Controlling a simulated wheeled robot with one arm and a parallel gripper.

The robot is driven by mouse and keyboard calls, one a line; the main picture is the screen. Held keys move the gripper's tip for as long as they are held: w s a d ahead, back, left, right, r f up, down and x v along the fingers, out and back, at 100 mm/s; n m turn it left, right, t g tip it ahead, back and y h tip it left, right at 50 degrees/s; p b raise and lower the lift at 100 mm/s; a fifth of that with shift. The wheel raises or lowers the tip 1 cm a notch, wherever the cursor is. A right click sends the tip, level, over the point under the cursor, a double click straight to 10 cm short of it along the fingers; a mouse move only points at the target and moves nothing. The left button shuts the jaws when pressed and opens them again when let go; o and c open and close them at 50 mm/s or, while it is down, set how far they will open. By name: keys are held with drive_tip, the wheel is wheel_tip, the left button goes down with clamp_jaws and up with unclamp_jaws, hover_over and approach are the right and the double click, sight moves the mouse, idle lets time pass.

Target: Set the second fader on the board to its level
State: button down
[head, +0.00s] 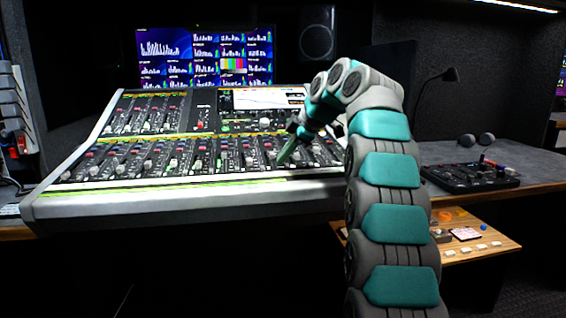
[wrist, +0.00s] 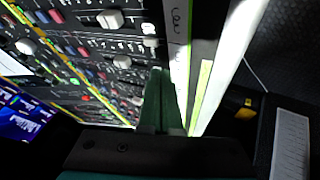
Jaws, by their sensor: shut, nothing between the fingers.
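The mixing board (head: 160,207) slopes across the desk, with a long row of fader strips along its front. In the wrist view, white fader caps (wrist: 110,19) stand at differing positions in their slots. I cannot tell which one is the second fader. My gripper (head: 283,161) is over the front fader rows, right of the board's middle, fingers pointing down. In the wrist view the green fingers (wrist: 160,72) are shut and empty, close to a white cap (wrist: 122,62) and the board's pale front strip. Contact cannot be told. The fingers and arm hide part of the board's right side.
Monitors (head: 165,45) stand behind the board. A small black control panel (head: 470,176) with a joystick lies on the desk to the right, near a lamp (head: 450,75). A lower wooden shelf (head: 500,246) holds small items.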

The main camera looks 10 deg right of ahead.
drive_tip(key=p+v, duration=0.2)
drive_tip(key=v, duration=0.6)
drive_tip(key=s+a+f+m+g, duration=0.1)
drive_tip(key=s+a+f+m, duration=0.1)
drive_tip(key=s+f+m, duration=0.3)
drive_tip(key=s+a+f+m+g+h, duration=0.1)
drive_tip(key=s+a+f+g, duration=0.15)
drive_tip(key=s, duration=0.45)
drive_tip(key=s+a+f+m, duration=0.2)
drive_tip(key=s+f+m, duration=0.15)
drive_tip(key=s, duration=0.25)
drive_tip(key=s+d+f+m+g+h, duration=0.1)
drive_tip(key=s+f+m, duration=0.1)
drive_tip(key=s+f, duration=0.5)
drive_tip(key=s+d+f+m+g+h, duration=0.1)
drive_tip(key=s+f, duration=0.6)
drive_tip(key=s, duration=0.7)
drive_tip(key=s+d+f+m+g+h, duration=0.1)
drive_tip(key=s+f+m+g+h, duration=0.1)
drive_tip(key=s+f+m, duration=0.2)
drive_tip(key=s+f, duration=0.3)
drive_tip(key=s, duration=0.4)
drive_tip(key=shift+d, duration=0.2)
